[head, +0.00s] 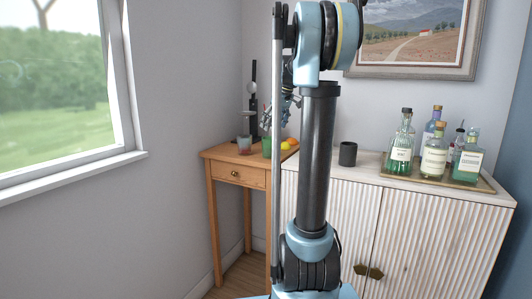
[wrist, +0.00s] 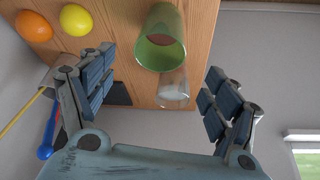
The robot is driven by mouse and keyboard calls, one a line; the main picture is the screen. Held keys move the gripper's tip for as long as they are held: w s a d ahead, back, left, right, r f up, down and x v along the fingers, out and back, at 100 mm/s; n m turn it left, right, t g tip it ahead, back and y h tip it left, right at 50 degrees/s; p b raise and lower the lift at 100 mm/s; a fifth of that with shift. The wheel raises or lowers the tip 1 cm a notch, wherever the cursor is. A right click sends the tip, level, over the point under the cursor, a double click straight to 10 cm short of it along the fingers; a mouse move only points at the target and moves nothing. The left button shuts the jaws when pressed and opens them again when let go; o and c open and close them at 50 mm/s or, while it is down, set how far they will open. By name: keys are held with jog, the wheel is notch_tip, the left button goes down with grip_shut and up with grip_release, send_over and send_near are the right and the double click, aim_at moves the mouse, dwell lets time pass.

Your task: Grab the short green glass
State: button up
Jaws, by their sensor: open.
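In the head view my gripper (head: 287,103) is above the table, partly hidden by my arm. I cannot tell the exact distance to the glass.
On the wooden table (head: 237,177) are an orange (wrist: 33,26), a lemon (wrist: 76,21) and a black upright device (head: 253,100). A blue-ended utensil (wrist: 46,142) shows by my left finger. A dark cup (head: 347,153) and a tray of bottles (head: 437,178) stand on the white cabinet.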

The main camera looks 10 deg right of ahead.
aim_at(267, 148)
jog(key=x, duration=1.3)
jog(key=shift+s+d+f, duration=0.1)
jog(key=shift+s+d, duration=0.05)
jog(key=shift+d, duration=0.05)
jog(key=shift+c, duration=0.2)
jog(key=c, duration=1.4)
